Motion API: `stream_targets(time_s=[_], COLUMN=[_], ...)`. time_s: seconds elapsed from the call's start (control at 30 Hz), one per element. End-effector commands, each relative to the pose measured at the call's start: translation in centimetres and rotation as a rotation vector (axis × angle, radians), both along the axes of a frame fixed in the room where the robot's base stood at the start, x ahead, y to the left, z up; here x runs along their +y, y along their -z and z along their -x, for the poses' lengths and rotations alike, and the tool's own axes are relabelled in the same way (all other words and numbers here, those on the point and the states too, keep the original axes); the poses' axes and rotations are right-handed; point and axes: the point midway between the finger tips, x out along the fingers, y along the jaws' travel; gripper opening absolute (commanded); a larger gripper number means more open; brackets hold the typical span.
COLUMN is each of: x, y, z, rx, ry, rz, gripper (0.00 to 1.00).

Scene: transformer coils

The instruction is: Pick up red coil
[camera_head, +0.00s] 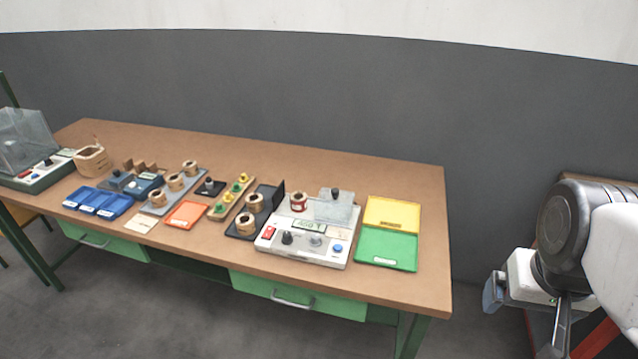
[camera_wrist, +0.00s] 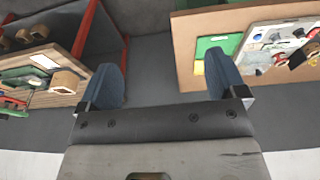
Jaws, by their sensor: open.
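The red coil (camera_head: 298,201) is a small spool with a red band. It stands upright on the back left part of the white test device (camera_head: 323,252) on the workbench. My gripper (camera_head: 524,329) is at the right of the head view, well away from the bench top and to the right of its right edge. In the wrist view my gripper (camera_wrist: 166,88) shows two blue fingers spread apart with nothing between them.
Several tan coils stand left of the device on a black tray (camera_head: 273,192) and a grey tray (camera_head: 152,207). A yellow tray (camera_head: 391,213) and green tray (camera_head: 386,249) lie to its right. A clear cover (camera_head: 336,206) stands beside the red coil. Shelving (camera_wrist: 68,65) shows left in the wrist view.

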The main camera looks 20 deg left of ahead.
Motion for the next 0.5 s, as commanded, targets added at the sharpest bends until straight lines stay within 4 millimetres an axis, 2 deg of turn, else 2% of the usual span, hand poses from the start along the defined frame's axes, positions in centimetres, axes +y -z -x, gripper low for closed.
stream_targets(time_s=[0.17, 0.27, 0.5], x=[-0.2, -0.2, 0.7], y=[0.2, 0.3, 0.9], z=[-1.8, -3.8, -10.6], rx=[0.014, 0.027, 0.056], ry=[-0.091, -0.183, -0.500], rz=[0.084, 0.168, 0.441], gripper=[0.90, 0.90, 0.90])
